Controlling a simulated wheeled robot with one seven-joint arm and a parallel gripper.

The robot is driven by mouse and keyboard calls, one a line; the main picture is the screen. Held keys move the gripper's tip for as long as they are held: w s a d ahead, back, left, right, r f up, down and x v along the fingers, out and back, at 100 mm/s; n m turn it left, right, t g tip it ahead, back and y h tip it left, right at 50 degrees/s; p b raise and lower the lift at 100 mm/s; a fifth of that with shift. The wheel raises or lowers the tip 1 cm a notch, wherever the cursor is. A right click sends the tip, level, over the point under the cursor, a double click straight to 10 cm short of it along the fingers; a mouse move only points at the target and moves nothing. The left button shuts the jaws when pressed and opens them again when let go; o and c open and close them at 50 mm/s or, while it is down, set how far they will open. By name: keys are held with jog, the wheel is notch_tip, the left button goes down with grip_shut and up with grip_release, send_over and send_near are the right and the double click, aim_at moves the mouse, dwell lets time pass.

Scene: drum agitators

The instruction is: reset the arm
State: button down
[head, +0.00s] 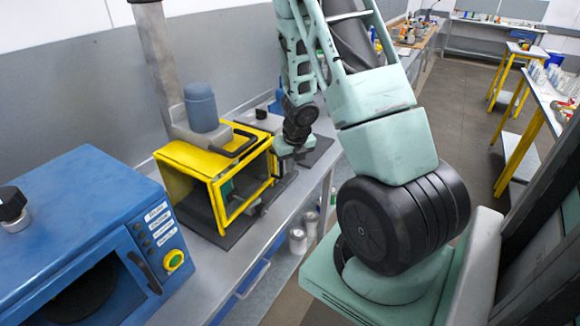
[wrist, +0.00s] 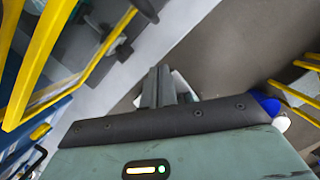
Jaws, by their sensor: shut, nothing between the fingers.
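My arm rises from its shoulder, bends over and comes down by the bench in the head view. My gripper (head: 287,150) is beside the right side of the yellow-framed drum agitator (head: 208,172), above the grey bench. Its fingertips are small and partly hidden there. In the wrist view my gripper (wrist: 158,78) has its two grey fingers together, with nothing held. The yellow frame (wrist: 50,62) shows at the left of the wrist view. I cannot tell whether the gripper touches the agitator.
A grey column (head: 158,52) rises behind the agitator. Yellow-legged tables (head: 535,115) stand at the right. Grey floor (head: 455,110) lies open between them and the bench.

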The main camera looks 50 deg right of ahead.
jog(key=p+v, duration=0.2)
jog(key=v, duration=0.4)
jog(key=shift+p, duration=0.3)
jog(key=shift+w+a, duration=0.1)
jog(key=shift+a, duration=0.05)
